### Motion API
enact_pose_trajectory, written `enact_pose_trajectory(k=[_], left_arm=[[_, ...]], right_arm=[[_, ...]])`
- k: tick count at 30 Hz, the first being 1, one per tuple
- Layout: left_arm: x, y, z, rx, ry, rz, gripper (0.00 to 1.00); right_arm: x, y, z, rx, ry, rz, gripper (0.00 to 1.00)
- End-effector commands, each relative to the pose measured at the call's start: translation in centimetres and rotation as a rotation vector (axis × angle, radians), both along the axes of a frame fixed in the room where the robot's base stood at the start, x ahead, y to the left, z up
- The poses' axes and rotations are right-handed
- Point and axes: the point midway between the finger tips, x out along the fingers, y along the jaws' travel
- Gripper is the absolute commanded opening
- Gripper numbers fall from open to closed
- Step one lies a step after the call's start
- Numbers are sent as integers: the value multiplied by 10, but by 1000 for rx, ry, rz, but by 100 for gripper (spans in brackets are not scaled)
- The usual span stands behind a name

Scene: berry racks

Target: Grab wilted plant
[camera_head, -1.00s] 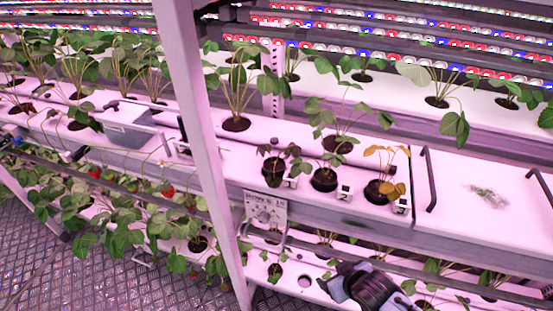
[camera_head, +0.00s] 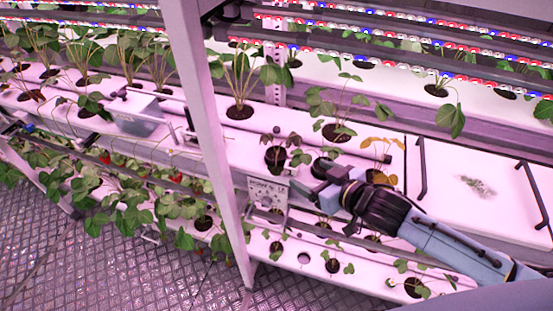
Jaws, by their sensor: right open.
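Three small potted plants stand in a row at the front of the white middle shelf. The left one (camera_head: 277,156) has dark, drooping leaves in a black pot. The middle one (camera_head: 323,165) is partly hidden behind my right gripper. The right one (camera_head: 378,146) has yellow-orange leaves, and its pot is partly covered by my arm. Both the dark and the yellow plant look unhealthy. My right gripper (camera_head: 303,187) is open, in front of the middle pot, pointing left toward the dark plant. It appears empty. My left gripper is out of view.
A white metal post (camera_head: 207,130) stands left of the dark plant. A labelled card (camera_head: 266,190) hangs at the shelf's front edge. A white lid with dark handles (camera_head: 480,190) lies at right. A lower shelf holds small plants; LED bars (camera_head: 400,45) run above.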

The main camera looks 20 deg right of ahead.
Motion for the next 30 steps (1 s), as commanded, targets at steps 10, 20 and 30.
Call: enact_pose_trajectory(k=[10, 20, 30], left_arm=[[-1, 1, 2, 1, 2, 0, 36], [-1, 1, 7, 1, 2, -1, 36], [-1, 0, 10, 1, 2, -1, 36]], right_arm=[[50, 21, -20, 0, -1, -1, 77], [73, 32, -23, -1, -3, 0, 77], [104, 45, -34, -1, 0, -1, 77]])
